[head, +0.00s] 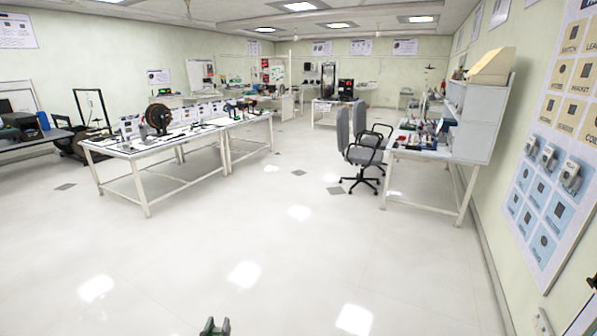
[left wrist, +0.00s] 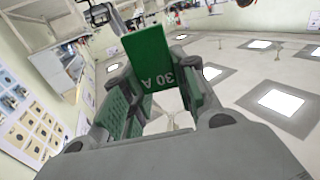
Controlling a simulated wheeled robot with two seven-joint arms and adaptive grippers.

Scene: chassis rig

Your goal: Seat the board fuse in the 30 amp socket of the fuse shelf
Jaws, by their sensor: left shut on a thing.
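My left gripper (left wrist: 160,88) is shut on the board fuse (left wrist: 147,58), a flat green plate. White "30 A" lettering reads upside down on it in the left wrist view. The fuse sits between the two green-padded fingers and extends past their tips. My right gripper is not in view. I cannot identify the fuse shelf or its 30 amp socket in either view.
A wall panel (head: 557,125) with labelled cards and small mounted parts fills the right side. A cluttered workbench (head: 425,152) with a shelf unit stands before the right wall, office chairs (head: 364,150) beside it. A long white table (head: 140,152) stands left. The floor (head: 260,240) between is clear.

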